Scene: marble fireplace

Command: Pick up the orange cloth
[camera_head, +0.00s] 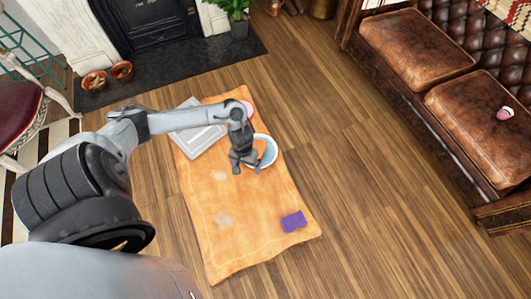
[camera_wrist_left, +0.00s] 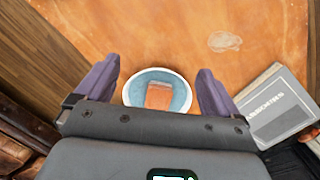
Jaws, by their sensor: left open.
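An orange-brown folded cloth (camera_wrist_left: 160,96) lies inside a round bowl with a white rim and blue inside (camera_wrist_left: 181,98), seen in the left wrist view. In the head view the bowl (camera_head: 273,153) stands on the orange-topped surface, partly behind my left gripper (camera_head: 246,169). The cloth is mostly hidden there. My left gripper is open and empty, pointing down close to the bowl. In the left wrist view its two purple-grey fingers (camera_wrist_left: 157,70) stand wide apart, one on each side of the bowl and cloth. My right gripper is not in view.
The orange surface (camera_head: 262,240) has pale stains and a purple folded item (camera_head: 293,221) near its front right. A grey book-like item (camera_head: 190,128) lies at its back left, and a pink thing (camera_head: 248,107) at the back. A brown leather sofa (camera_head: 420,50) stands right, across clear floor.

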